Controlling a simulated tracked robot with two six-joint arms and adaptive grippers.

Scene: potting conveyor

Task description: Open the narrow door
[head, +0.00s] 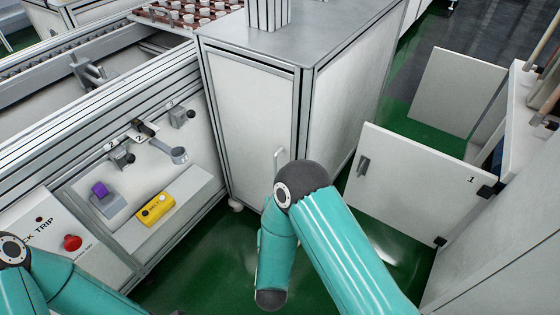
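The narrow door (248,115) is a tall white panel in an aluminium frame, on the front of the grey-topped cabinet in the middle of the head view. It looks closed. A pale upright bar handle (279,160) is on its right side, and its lower end is hidden behind my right arm. My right arm comes in from the lower right and bends in front of the door's lower right corner. Its gripper does not show. My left arm shows only at the lower left edge, and its gripper is out of the picture.
A white door marked 1 (415,190) stands open at right, with a dark handle. Another white panel (455,90) is behind it. Green floor (190,275) is clear before the cabinet.

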